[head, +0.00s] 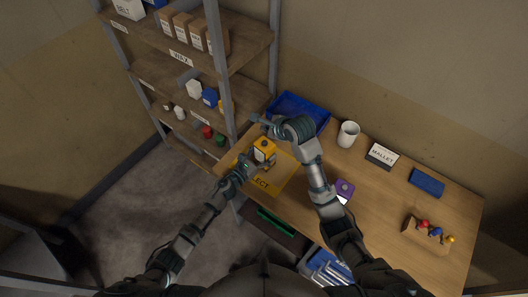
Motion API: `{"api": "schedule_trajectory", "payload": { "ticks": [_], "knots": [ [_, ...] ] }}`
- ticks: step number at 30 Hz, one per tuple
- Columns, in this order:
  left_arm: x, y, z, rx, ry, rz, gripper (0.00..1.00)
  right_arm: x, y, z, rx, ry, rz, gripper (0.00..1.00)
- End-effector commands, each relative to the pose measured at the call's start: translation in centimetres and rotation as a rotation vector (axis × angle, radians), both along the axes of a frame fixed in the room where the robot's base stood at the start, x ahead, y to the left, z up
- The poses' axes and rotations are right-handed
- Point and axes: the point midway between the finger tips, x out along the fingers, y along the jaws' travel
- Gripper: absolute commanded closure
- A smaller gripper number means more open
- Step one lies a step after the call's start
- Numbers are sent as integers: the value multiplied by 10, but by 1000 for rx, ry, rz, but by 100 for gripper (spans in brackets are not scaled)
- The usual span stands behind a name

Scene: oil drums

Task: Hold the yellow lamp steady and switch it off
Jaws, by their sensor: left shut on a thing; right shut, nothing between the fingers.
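The yellow lamp (264,148) stands on a yellow mat (277,184) near the left end of the wooden table. My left gripper (251,163) comes in from the lower left and is shut on the lamp's lower left side. My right gripper (258,119) is shut and empty, above and behind the lamp, apart from it in the picture. The lamp's switch is too small to make out. The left fingers partly hide the lamp's base.
A blue tray (300,107) lies behind my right gripper. A shelf rack (214,60) rises at the left.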

Motion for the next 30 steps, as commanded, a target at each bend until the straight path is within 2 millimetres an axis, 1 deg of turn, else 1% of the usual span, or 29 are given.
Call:
{"api": "schedule_trajectory", "payload": {
  "ticks": [8, 9, 11, 12, 23, 26, 30],
  "knots": [
    [0, 0, 0, 0, 1, 0, 79, 0, 0, 0, 0, 0, 0, 100],
    [0, 0, 0, 0, 1, 0, 25, 0, 0, 0, 0, 0, 0, 100],
    [0, 0, 0, 0, 1, 0, 10, 0, 0, 0, 0, 0, 0, 100],
    [0, 0, 0, 0, 1, 0, 0, 0, 0, 0, 0, 0, 0, 100],
    [-1, 1, 0, 1, 1, 0, 0, 0, 0, 0, 0, 0, 0, 100],
    [-7, 7, -1, 2, 1, 1, 0, 0, 0, 0, 0, 0, 0, 100],
    [-26, 24, -2, 3, 2, 1, 0, 0, 0, 0, 0, 0, 0, 100]
  ]
}}
